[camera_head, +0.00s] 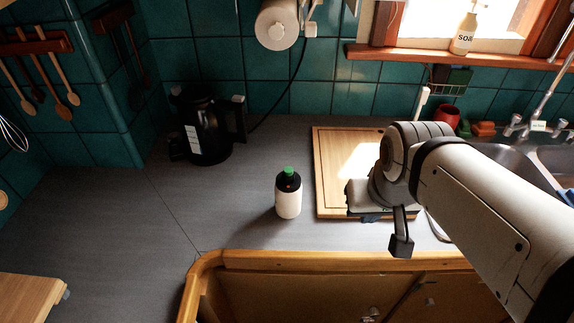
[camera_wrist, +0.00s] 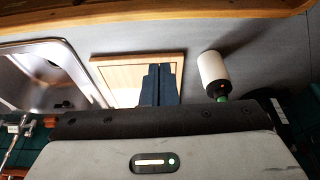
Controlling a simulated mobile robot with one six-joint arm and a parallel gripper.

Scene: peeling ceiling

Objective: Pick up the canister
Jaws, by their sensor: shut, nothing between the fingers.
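The canister (camera_head: 288,194) is a small bottle with a white body, a dark shoulder and a green cap. It stands upright on the grey counter, left of the wooden board. In the wrist view the canister (camera_wrist: 212,72) shows to the right of my fingers, with a clear gap between them. My gripper (camera_head: 370,217) is over the front right part of the board, to the right of the canister and apart from it. In the wrist view the dark blue fingers of my gripper (camera_wrist: 160,72) are together, with nothing between them.
A wooden cutting board (camera_head: 328,180) lies right of the canister. A black kettle (camera_head: 208,130) stands behind left, near the tiled wall. A sink (camera_head: 505,165) and a red mug (camera_head: 447,116) are at the right. The counter left of the canister is clear.

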